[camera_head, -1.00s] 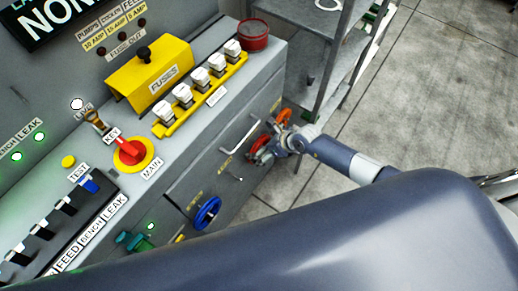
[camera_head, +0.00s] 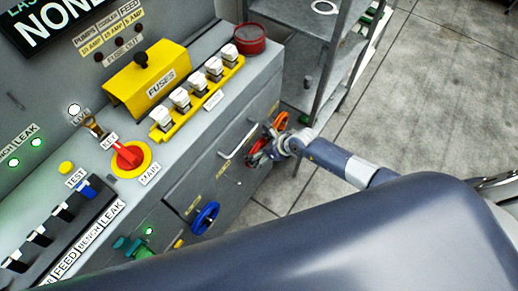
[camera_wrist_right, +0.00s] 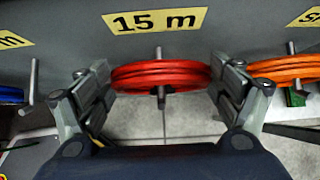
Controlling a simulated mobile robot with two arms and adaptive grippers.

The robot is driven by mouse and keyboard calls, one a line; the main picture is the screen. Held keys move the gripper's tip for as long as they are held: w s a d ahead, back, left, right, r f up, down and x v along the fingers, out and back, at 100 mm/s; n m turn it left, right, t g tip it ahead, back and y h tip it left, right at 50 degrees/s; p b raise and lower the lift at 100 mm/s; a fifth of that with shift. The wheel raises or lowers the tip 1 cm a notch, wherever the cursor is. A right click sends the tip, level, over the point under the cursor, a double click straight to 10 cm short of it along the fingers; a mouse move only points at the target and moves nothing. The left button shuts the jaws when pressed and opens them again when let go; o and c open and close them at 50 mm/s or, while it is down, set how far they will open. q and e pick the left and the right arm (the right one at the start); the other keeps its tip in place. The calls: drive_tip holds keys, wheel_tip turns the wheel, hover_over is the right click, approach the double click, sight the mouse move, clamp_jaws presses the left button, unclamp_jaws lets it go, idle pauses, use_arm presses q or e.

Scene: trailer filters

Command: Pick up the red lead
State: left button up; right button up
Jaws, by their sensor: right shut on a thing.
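The red lead (camera_wrist_right: 160,76) is a coiled red cable hanging on a metal peg under a yellow "15 m" label, seen in the right wrist view. My right gripper (camera_wrist_right: 161,84) has a finger at each side of the coil and is shut on it. In the head view the right gripper (camera_head: 279,146) is at the front of the grey cabinet, and the red lead (camera_head: 257,158) shows just left of it, partly hidden. The coil is still around its peg. My left gripper is not in view.
An orange lead (camera_wrist_right: 285,69) hangs on a peg close to the right finger. A blue lead (camera_head: 205,218) hangs further left on the cabinet front. A metal shelf rack (camera_head: 318,70) stands beyond the cabinet. The floor to the right is clear.

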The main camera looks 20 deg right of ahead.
drive_tip(key=r, duration=0.3)
drive_tip(key=shift+s+d+r, duration=0.1)
drive_tip(key=shift+s+r, duration=0.1)
drive_tip(key=shift+r, duration=0.1)
drive_tip(key=s+d, duration=0.2)
drive_tip(key=s, duration=0.5)
drive_tip(key=s+d+r, duration=0.1)
drive_tip(key=s+d, duration=0.1)
drive_tip(key=s, duration=0.5)
drive_tip(key=shift+s+d+r, duration=0.2)
drive_tip(key=shift+s+d, duration=0.1)
drive_tip(key=shift+s, duration=0.05)
drive_tip(key=shift+w+f, duration=0.1)
